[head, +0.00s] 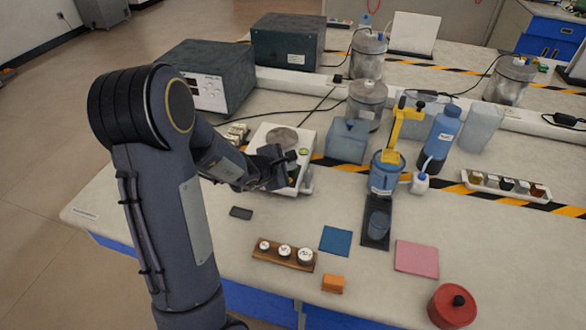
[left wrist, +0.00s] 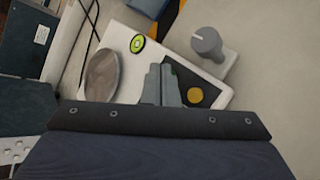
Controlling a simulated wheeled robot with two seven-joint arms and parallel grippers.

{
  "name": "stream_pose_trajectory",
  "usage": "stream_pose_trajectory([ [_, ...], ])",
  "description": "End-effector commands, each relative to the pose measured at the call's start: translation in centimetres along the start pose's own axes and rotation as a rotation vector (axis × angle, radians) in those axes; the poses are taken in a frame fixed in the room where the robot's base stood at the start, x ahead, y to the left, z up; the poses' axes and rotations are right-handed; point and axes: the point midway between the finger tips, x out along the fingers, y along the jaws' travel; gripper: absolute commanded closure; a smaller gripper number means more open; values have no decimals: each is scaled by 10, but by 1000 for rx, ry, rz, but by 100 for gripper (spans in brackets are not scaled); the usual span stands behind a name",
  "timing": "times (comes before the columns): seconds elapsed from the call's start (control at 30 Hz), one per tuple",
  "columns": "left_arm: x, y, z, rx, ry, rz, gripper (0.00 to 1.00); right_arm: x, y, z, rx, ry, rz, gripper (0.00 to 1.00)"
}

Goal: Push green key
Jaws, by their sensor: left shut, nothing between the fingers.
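A white balance (head: 262,133) with a round grey pan (head: 283,138) stands on the bench. The left wrist view also shows the balance (left wrist: 122,22), its pan (left wrist: 102,75) and a dark panel (left wrist: 208,93) with a round yellow key (left wrist: 194,95). A sliver of green, perhaps the green key (left wrist: 174,70), shows at the fingertips' edge; the rest is hidden. My left gripper (head: 282,158) is shut and empty over the panel. Its fingers in the left wrist view (left wrist: 161,72) overlap the panel; I cannot tell whether they touch. My right gripper is out of view.
A green round level (left wrist: 137,43) is on the balance. A grey knobbed object (left wrist: 207,45) stands beside it. A dark power unit (head: 210,75) stands behind, and a blue container (head: 347,140) to the right. A wooden weight block (head: 283,262) lies in front.

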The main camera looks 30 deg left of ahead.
Motion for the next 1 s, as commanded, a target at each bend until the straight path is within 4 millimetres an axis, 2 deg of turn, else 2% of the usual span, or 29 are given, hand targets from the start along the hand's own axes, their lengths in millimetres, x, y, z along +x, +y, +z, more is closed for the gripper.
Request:
stream_pose_trajectory([
  [0.63,-10,8,8,0,0,0,100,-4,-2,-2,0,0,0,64],
  [1.0,-35,27,26,0,-1,1,100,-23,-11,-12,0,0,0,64],
])
